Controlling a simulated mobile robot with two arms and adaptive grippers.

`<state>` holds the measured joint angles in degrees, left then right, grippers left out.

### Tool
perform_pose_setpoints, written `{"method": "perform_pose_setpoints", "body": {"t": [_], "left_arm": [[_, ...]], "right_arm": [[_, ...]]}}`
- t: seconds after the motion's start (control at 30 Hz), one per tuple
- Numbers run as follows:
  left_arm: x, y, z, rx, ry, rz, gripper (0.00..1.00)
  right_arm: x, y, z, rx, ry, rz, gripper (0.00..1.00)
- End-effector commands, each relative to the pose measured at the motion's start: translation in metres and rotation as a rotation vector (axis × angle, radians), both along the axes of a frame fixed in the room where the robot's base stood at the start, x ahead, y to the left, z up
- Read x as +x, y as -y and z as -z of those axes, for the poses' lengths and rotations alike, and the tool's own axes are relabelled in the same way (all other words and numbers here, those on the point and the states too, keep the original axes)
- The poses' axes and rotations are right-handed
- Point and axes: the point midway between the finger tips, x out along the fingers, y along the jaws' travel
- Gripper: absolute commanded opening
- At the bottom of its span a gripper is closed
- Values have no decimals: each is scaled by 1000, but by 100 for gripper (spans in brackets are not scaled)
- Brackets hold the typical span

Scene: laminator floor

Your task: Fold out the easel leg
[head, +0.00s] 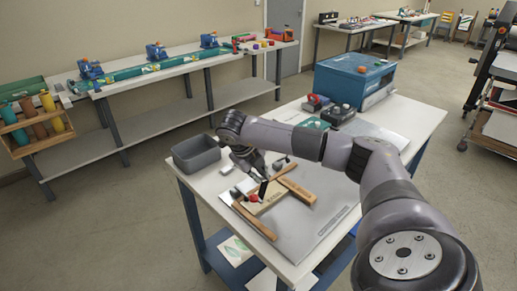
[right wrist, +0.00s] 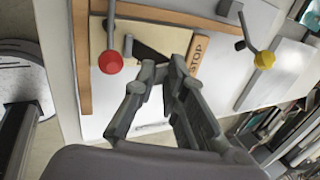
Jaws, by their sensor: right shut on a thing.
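The easel is a cream wooden board (head: 268,203) lying on a grey sheet on the table, with brown wooden strips around it. In the right wrist view its pale surface (right wrist: 146,32) shows beyond my fingers. My right gripper (right wrist: 166,66) is over the board, with its fingertips closed together on the end of a dark wedge-like piece, apparently the easel leg (right wrist: 150,50). In the head view this dark piece (head: 263,188) stands at a slant above the board; its hinge is unclear. My left gripper is not in view.
A red-knobbed lever (right wrist: 110,62) stands close to my fingers, and a yellow-knobbed lever (right wrist: 264,60) is to the right. A brown strip marked STOP (right wrist: 198,58) borders the board. A grey bin (head: 196,154) and a blue machine (head: 354,80) stand on the table.

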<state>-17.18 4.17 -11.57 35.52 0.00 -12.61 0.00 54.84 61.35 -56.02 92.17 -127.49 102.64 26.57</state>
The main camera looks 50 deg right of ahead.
Motion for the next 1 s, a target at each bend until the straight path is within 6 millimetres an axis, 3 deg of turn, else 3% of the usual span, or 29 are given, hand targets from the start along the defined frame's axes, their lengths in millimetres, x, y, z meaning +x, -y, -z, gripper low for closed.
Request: {"method": "perform_pose_setpoints", "body": {"t": [0.03, 0.13, 0.17, 0.33, 0.67, 0.83, 1.0], "left_arm": [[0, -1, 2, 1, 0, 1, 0], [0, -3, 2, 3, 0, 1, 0], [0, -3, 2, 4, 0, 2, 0], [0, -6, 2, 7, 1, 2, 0], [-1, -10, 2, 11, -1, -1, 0], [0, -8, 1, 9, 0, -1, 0], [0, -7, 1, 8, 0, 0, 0]], "right_arm": [[-5, -11, 18, 25, -31, -15, 0], [-5, -11, 18, 25, -31, -15, 0], [-5, -11, 18, 25, -30, -14, 13], [-5, -11, 18, 25, -32, -15, 25], [-5, -12, 15, 25, -31, -16, 25], [-5, -19, -4, 21, -28, -16, 25], [-3, -32, -44, 17, -18, -14, 25]]}}
